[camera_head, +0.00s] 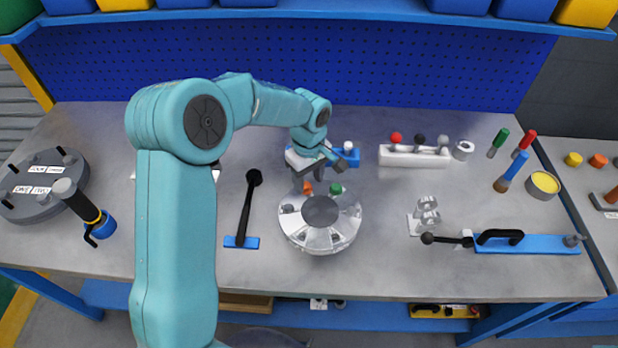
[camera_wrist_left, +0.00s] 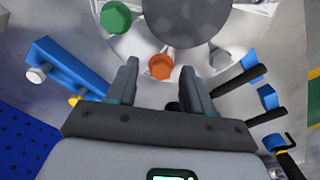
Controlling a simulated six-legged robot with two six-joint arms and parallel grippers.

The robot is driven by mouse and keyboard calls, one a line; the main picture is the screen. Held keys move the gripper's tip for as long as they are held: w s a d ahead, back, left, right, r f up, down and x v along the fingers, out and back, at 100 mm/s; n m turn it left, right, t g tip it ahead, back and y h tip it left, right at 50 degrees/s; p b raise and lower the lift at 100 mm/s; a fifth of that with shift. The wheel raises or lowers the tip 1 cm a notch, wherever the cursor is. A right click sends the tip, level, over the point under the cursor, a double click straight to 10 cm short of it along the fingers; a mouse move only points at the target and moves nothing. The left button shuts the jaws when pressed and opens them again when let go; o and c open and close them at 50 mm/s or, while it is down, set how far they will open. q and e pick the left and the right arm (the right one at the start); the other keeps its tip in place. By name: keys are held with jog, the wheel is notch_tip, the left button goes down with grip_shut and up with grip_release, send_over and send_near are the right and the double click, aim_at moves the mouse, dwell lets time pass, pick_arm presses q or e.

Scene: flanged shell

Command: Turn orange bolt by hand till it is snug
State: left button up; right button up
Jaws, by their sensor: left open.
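The flanged shell (camera_head: 345,236) is a round silvery part with a dark grey centre, standing on the table. The orange bolt (camera_head: 307,188) sits at its back left rim; it also shows in the left wrist view as an orange hex head (camera_wrist_left: 161,67). A green bolt (camera_head: 336,188) sits beside it on the rim, seen in the left wrist view too (camera_wrist_left: 116,17). My left gripper (camera_head: 313,182) is over the back of the shell. In the left wrist view its fingers (camera_wrist_left: 160,78) are open, one on each side of the orange head, with visible gaps. My right gripper is not in view.
A blue block with a white knob (camera_head: 348,156) stands close behind the gripper. A black-handled tool with a blue foot (camera_head: 244,215) lies left of the shell. A clear bracket (camera_head: 424,216) and a blue bar with handles (camera_head: 528,244) lie right.

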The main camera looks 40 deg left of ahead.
pick_arm(q)
jog(key=shift+s+a+f, duration=0.25)
jog(key=shift+f, duration=0.2)
jog(key=shift+w+d, duration=0.2)
jog(key=shift+w, duration=0.05)
jog(key=shift+c, duration=0.3)
jog(key=c, duration=0.5)
jog(key=shift+s+a, duration=0.1)
jog(key=shift+a, duration=0.05)
grip_shut()
